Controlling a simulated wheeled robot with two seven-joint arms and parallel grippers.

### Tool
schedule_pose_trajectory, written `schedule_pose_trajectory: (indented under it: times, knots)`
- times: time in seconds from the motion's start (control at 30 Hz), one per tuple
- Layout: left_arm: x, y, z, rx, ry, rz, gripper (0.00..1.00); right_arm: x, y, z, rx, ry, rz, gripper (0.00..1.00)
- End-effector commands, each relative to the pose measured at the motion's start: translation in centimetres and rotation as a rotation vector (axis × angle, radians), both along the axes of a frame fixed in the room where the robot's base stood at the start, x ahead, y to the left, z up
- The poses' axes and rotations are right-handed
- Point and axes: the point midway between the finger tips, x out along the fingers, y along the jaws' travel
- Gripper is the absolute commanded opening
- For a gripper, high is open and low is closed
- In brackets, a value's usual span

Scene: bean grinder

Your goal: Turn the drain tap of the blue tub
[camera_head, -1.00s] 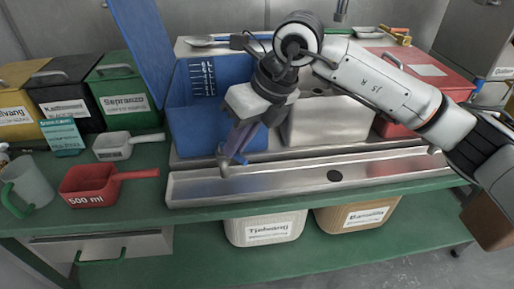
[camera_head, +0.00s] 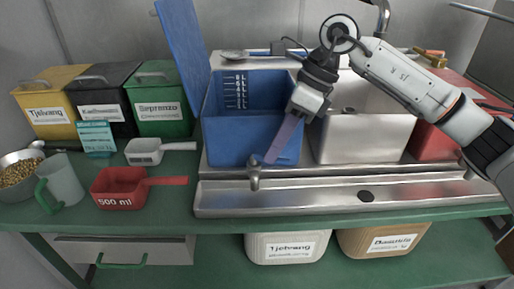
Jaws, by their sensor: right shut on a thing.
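The blue tub (camera_head: 231,138) stands at the back of the bench with its blue lid raised at its left side. Inside it shows a litre scale. Its metal drain tap (camera_head: 254,174) is low on the front, above the steel trough. My right gripper (camera_head: 272,157) reaches down from the upper right across the tub's front, its long purple-grey fingers ending at the tap. The fingers look closed together on the tap's top; the exact contact is too small to see. My left gripper is not in view.
A steel trough (camera_head: 300,199) with a dark drain hole runs below the tubs. A steel tub (camera_head: 362,140) and a red tub (camera_head: 434,142) stand to the right. A red 500 ml scoop (camera_head: 119,188), a white scoop (camera_head: 145,151) and a jug (camera_head: 62,184) sit at the left.

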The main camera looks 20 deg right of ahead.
Motion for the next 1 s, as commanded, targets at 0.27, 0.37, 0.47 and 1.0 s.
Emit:
schedule_pose_trajectory:
  times: [0.27, 0.37, 0.47, 1.0]
  knots:
    - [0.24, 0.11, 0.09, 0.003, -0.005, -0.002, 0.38, -0.17, -0.58, 0.04, 0.000, 0.000, 0.008, 0.00]
    - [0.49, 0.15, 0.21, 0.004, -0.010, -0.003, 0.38, -0.15, -0.56, 0.04, 0.000, 0.000, 0.008, 0.00]
    - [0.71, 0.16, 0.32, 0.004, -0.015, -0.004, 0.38, -0.11, -0.50, 0.04, -0.001, 0.001, 0.008, 0.00]
    - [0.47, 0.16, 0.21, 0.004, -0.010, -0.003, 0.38, -0.01, -0.54, 0.03, -0.001, -0.002, 0.005, 0.29]
